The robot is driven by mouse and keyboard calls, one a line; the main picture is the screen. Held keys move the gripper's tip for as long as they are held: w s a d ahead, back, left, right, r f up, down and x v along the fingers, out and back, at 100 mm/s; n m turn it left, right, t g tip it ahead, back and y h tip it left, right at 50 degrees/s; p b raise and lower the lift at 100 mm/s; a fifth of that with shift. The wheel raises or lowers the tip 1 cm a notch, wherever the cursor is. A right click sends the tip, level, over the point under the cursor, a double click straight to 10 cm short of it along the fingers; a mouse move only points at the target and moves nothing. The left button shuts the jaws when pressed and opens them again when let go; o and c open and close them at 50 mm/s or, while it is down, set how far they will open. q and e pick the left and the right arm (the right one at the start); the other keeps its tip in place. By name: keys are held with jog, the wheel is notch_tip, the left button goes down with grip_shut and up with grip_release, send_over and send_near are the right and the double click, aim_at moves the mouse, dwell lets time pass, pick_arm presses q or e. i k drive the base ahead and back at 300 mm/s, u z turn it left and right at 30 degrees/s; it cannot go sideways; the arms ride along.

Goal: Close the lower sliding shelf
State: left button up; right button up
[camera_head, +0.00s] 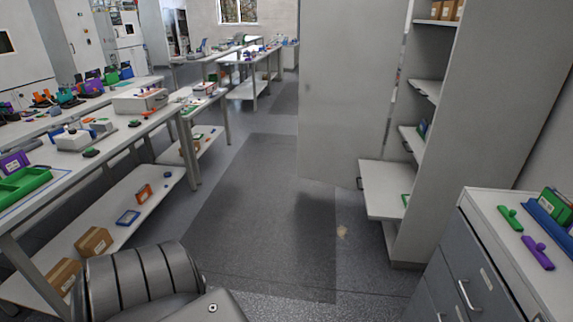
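The lower sliding shelf (383,187) is a white board in the tall grey cabinet (478,125) right of centre. It sticks out to the left, past the cabinet's front, with a small dark handle at its left edge. A small green item lies toward its right side. Higher shelves (412,140) in the same cabinet stick out less. The cabinet's large grey door (347,90) stands open. Neither gripper is in view; only a dark, ribbed part of my own body shows at the bottom left.
Long white workbenches (150,122) with tools and boxes run along the left. Cardboard boxes (94,240) lie on a low bench shelf. A drawer unit (480,262) with green and purple items on top stands at the lower right. The middle floor (262,225) is clear.

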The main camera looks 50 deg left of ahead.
aim_at(384, 183)
jog(key=u, duration=1.7)
jog(key=k, duration=1.35)
jog(key=u, duration=0.55)
jog(key=i, duration=3.5)
jog(key=z, duration=1.4)
jog(key=i, duration=1.15)
jog(key=z, duration=1.55)
jog(key=i, duration=0.45)
jog(key=z, duration=0.25)
